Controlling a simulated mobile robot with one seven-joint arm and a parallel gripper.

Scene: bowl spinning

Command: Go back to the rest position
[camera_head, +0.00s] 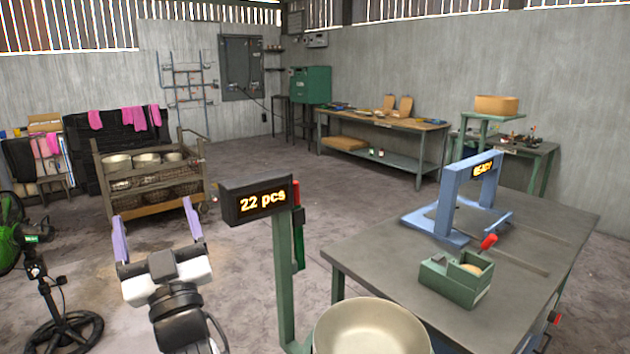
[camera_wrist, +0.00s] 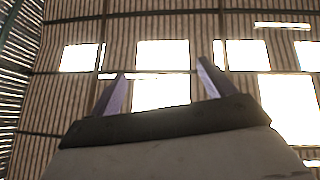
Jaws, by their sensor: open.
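My gripper (camera_head: 157,230) is open and empty. Its two purple fingers stand wide apart and point up and away in the head view, left of the display post. In the wrist view my gripper (camera_wrist: 160,85) shows the same two fingers apart against the roof, with nothing between them. A large cream bowl (camera_head: 370,330) sits at the bottom of the head view, right of my gripper and apart from it. Its lower part is cut off by the frame edge.
A green post with a display (camera_head: 258,200) reading "22 pcs" stands right of my gripper. A grey table (camera_head: 390,265) carries a blue frame (camera_head: 449,200) and a green box (camera_head: 456,279). A cart (camera_head: 150,195) with bowls stands behind. A green fan (camera_head: 12,225) is at left. Open floor (camera_head: 270,155) lies beyond.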

